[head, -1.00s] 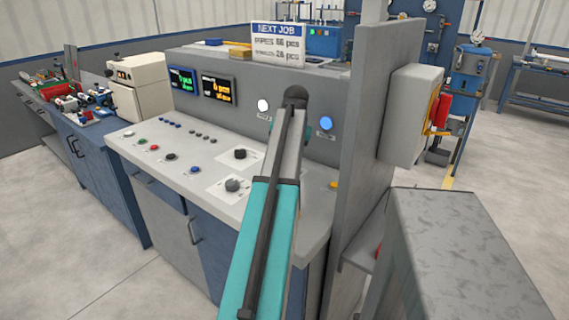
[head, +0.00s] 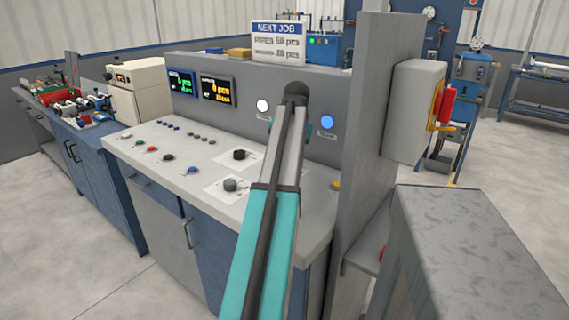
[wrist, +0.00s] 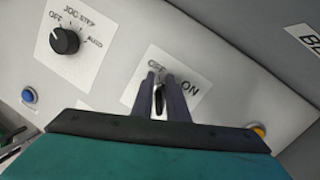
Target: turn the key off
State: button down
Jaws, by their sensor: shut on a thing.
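In the wrist view, my gripper (wrist: 160,78) is shut on the key (wrist: 159,100), with one dark finger on each side of it. The key stands on a white label plate (wrist: 193,72) marked OFF above the fingers and ON to their right. The fingers partly cover the OFF word. I cannot tell exactly which mark the key points to. In the head view, my arm covers the gripper and the key.
A black selector knob (wrist: 64,40) marked OFF, JOG-STEP and AUTO is at upper left in the wrist view. A blue button (wrist: 29,95) and a yellow button (wrist: 258,130) flank the gripper. In the head view, a grey post (head: 372,150) rises right of my arm.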

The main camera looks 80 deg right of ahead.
jog(key=shift+a+f+b, duration=0.25)
jog(key=shift+a+b, duration=0.05)
jog(key=shift+b, duration=2.05)
jog(key=shift+a+r+n+b, duration=0.3)
jog(key=shift+a+b, duration=0.3)
jog(key=shift+b, duration=2.5)
jog(key=shift+a+r, duration=0.15)
jog(key=c, duration=1.7)
grip_release()
jog(key=shift+c, duration=0.2)
jog(key=shift+o, duration=0.3)
jog(key=shift+r, duration=0.1)
jog(key=shift+r+p, duration=1.9)
